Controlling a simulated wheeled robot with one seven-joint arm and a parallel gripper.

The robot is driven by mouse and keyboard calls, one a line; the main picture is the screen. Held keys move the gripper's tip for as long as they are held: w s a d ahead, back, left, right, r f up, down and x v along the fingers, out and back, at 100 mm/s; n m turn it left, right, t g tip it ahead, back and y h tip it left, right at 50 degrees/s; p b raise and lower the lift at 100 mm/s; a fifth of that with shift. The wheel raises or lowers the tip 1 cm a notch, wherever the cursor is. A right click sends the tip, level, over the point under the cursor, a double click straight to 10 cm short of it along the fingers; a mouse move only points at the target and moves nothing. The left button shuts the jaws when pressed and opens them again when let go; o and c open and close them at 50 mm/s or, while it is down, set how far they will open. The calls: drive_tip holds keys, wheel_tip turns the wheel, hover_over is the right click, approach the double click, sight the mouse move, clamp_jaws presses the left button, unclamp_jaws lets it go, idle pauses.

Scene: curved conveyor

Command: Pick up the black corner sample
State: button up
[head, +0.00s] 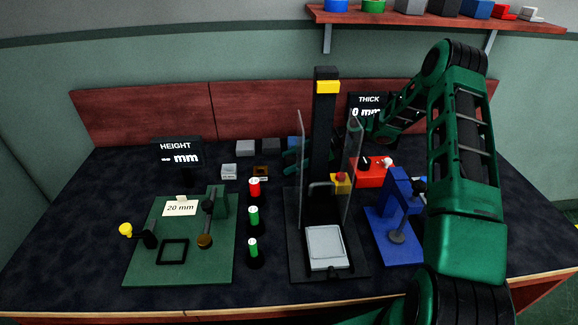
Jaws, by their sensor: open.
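I cannot clearly make out the black corner sample. A small dark shape (365,160) shows on the red block (370,176) at the right of the bench, but I cannot tell if it is the sample. My arm reaches in from the right and bends down behind the tall black press column. My gripper (289,163) seems to be the dark green parts just left of that column, seen partly through a clear panel. Its fingers look apart, with nothing visible between them. The column hides part of it.
The black column (325,130) stands mid-bench between clear upright panels (300,150). Grey (245,148) and dark (271,146) blocks stand at the back left. A green gauge plate (150,270) lies at front left, a blue stand (400,190) at right. A wall shelf (430,20) holds more samples.

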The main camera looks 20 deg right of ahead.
drive_tip(key=shift+c, duration=0.6)
drive_tip(key=c, duration=1)
